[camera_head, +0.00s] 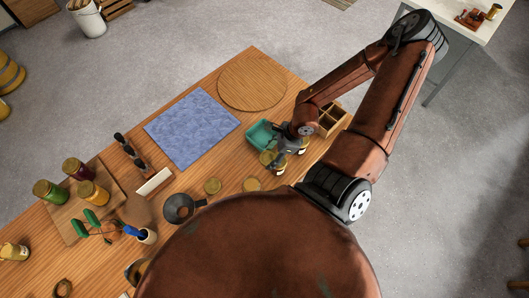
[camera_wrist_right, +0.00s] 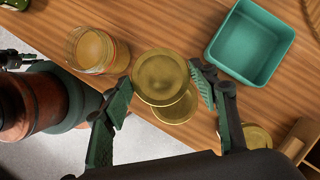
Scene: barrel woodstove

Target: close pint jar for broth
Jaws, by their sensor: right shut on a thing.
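My right gripper (camera_wrist_right: 160,88) is shut on a round gold lid (camera_wrist_right: 160,77), with a finger at either side. In the head view the right gripper (camera_head: 287,146) is over the table among the jars, beside the teal tray. A second gold round top (camera_wrist_right: 178,106) lies below the held lid and is partly hidden by it. A glass jar (camera_wrist_right: 96,50) with tan contents stands left of the gripper in the wrist view, apart from it. In the head view, jars (camera_head: 268,160) under the gripper are partly hidden by it.
The teal tray (camera_wrist_right: 247,45) is close to the right finger. A wooden divided box (camera_head: 331,117) stands right of it. Gold lids (camera_head: 212,186) lie near a dark funnel (camera_head: 178,207). Several lidded jars (camera_head: 93,193) are on a board at left. The blue mat (camera_head: 192,127) is bare.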

